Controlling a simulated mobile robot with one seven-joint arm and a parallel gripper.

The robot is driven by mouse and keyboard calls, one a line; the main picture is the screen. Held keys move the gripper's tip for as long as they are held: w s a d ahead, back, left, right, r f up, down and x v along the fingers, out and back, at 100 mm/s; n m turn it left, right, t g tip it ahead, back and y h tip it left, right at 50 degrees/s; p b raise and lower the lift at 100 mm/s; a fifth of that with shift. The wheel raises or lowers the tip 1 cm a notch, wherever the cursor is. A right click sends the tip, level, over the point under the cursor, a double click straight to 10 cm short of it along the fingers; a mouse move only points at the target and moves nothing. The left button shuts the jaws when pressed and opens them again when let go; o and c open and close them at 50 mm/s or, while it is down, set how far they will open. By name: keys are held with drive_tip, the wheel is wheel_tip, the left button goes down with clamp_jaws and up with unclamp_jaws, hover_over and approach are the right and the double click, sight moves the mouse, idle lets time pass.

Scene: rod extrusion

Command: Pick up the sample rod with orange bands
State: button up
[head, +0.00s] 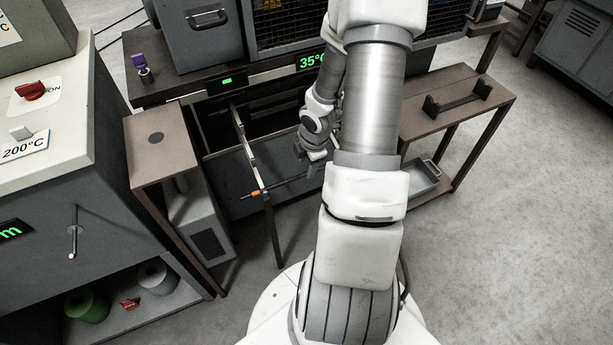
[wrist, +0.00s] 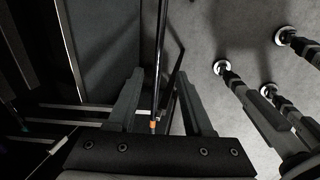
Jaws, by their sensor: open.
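The sample rod is thin and dark with an orange band (head: 256,192). In the head view it lies near-horizontal by a narrow metal rail, its right part running toward my gripper (head: 316,166). In the wrist view the rod (wrist: 161,60) runs lengthwise between my two open fingers (wrist: 160,78), with an orange band (wrist: 153,125) close to the gripper's base. I cannot tell whether the rod is at finger depth or beyond. My gripper looks empty. The rod's far end and any second band are hidden or too small to tell.
A dark machine with a green 35° display (head: 311,61) stands behind. The narrow metal rail (head: 247,150) on a thin leg is left of my gripper. A brown side table (head: 160,155) stands left, a brown bench with a black holder (head: 455,103) right. Open floor lies right.

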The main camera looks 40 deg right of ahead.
sight(306, 173)
drive_tip(key=b+x, duration=0.2)
drive_tip(key=x, duration=0.1)
drive_tip(key=b+x, duration=0.1)
drive_tip(key=x, duration=0.1)
drive_tip(key=shift+d+f, duration=0.1)
drive_tip(key=shift+d, duration=0.25)
clamp_jaws()
